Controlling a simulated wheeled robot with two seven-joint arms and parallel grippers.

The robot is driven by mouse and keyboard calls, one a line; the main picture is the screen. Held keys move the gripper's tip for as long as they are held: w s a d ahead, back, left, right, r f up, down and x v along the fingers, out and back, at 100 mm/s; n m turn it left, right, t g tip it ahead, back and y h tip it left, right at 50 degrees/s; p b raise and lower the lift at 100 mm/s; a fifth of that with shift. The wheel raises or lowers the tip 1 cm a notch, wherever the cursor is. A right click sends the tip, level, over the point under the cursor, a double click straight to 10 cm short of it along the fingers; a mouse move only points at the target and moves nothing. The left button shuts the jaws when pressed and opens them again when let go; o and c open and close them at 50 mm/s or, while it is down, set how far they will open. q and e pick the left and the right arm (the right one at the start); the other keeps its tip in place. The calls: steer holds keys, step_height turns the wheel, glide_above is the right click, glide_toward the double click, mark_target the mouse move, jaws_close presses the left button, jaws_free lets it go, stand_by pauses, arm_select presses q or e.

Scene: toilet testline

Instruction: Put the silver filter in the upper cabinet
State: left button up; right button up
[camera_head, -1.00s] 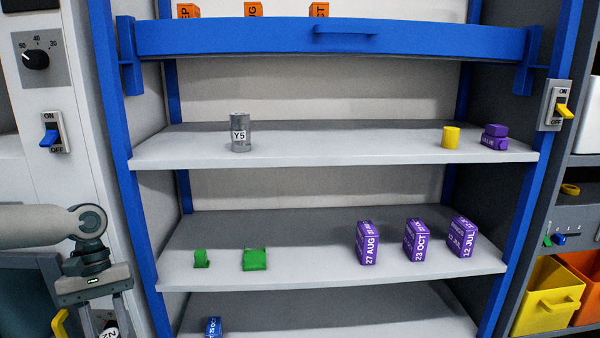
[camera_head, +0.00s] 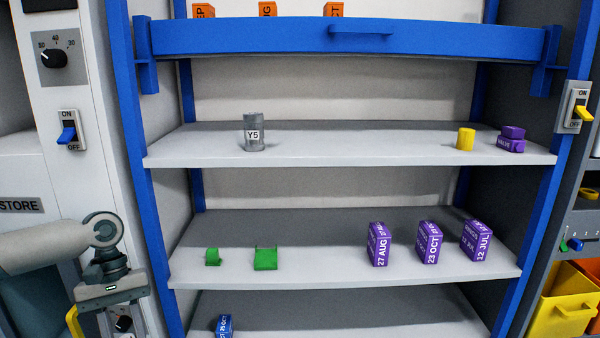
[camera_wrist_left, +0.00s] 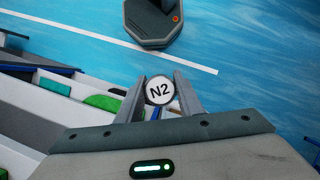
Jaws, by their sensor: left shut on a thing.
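My left gripper (camera_head: 122,318) is at the lower left of the head view, left of the blue-framed cabinet and below its upper shelf. In the left wrist view, its fingers (camera_wrist_left: 160,92) are shut on a round grey-rimmed thing with a white N2 label (camera_wrist_left: 159,91), seen end-on; it looks like a silver filter. A silver canister marked Y5 (camera_head: 254,133) stands upright on the left of the upper shelf (camera_head: 350,145). A blue front with a handle (camera_head: 350,40) spans the cabinet above that shelf. My right gripper is not in view.
A yellow cylinder (camera_head: 465,139) and a purple item (camera_head: 511,140) stand on the upper shelf's right; its middle is clear. Green items (camera_head: 265,259) and purple boxes (camera_head: 428,243) are on the shelf below. A blue cabinet post (camera_head: 140,180) stands between my gripper and the shelves.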

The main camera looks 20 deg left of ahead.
arm_select(q)
steer(key=shift+d+f, duration=0.4)
steer(key=w+d+f+m+g+y, duration=0.1)
steer(key=w+d+f+m, duration=0.15)
steer(key=d, duration=0.95)
steer(key=w+d+f+m+y, duration=0.1)
steer(key=w+d+f+m, duration=0.15)
steer(key=d, duration=0.85)
steer(key=w+d+r+m+y, duration=0.1)
steer(key=w+d+r+m, duration=0.3)
steer(key=d+m, duration=0.15)
step_height(320, 180, down, 16)
steer(key=b, duration=1.5)
steer(key=shift+d+r+g+b, duration=0.15)
steer(key=shift+d+g+b, duration=0.1)
steer(key=shift+g+b, duration=0.1)
steer(key=shift+s+d+n, duration=0.1)
steer(key=shift+d+n, duration=0.05)
steer(key=shift+n, duration=0.1)
